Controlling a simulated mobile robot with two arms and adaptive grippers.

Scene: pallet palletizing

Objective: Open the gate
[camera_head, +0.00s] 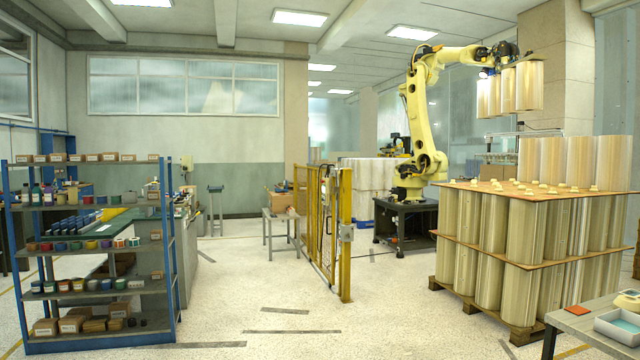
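The gate (319,225) is a yellow-framed mesh fence panel in the middle of the view, seen at a steep angle. Its near end meets a thick yellow post (345,270). A small grey box (347,232), perhaps a latch or lock, sits on that post. I cannot tell from here whether the gate is open or shut. Neither of my grippers shows in the view.
A blue shelf rack (90,285) with jars and boxes stands at the left. A pallet (480,312) stacked with large rolls stands at the right, before a yellow robot arm (428,115). A grey table (575,330) fills the lower right corner. The middle floor (270,300) is clear.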

